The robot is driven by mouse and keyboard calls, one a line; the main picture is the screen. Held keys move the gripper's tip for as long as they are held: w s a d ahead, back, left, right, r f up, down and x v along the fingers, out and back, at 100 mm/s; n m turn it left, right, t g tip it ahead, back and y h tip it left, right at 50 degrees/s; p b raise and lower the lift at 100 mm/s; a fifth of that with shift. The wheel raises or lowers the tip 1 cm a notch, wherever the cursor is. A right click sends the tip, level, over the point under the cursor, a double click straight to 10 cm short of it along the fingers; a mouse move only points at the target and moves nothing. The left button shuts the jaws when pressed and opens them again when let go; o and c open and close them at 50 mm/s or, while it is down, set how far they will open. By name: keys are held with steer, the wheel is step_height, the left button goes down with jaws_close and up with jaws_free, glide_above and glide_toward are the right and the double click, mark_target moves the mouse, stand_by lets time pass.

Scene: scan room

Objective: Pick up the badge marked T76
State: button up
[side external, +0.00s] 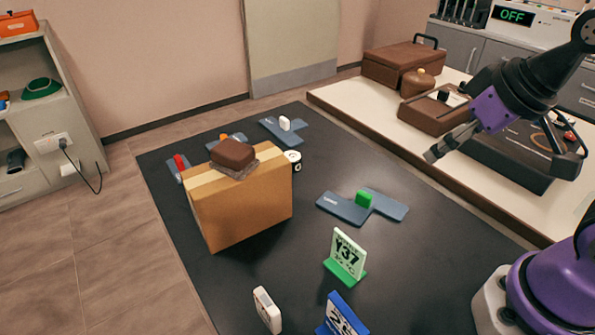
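I cannot read the mark T76 on anything in the side external view. A green badge (346,254) stands upright on the dark table and reads Y37. A blue badge (341,317) stands at the bottom edge, partly cut off, with a mark I cannot fully read. My gripper (500,163) is at the upper right, above the pale counter side. Its fingers are spread wide, with nothing seen between them. It is well apart from both badges.
A cardboard box (240,205) with a brown block (233,153) on top stands on the dark table (400,270) and hides what is behind it. Blue-grey plates (343,207) with a green piece lie to its right. A white device (267,310) stands near the front. Brown cases (405,62) sit on the counter.

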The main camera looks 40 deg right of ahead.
steer(key=g, duration=0.6)
glide_above(266, 300)
step_height(266, 300, down, 4)
step_height(266, 300, down, 5)
steer(key=shift+s+a+r, duration=0.1)
steer(key=shift+a+r, duration=0.05)
steer(key=shift+r, duration=0.05)
steer(key=shift+f, duration=2.8)
jaws_close()
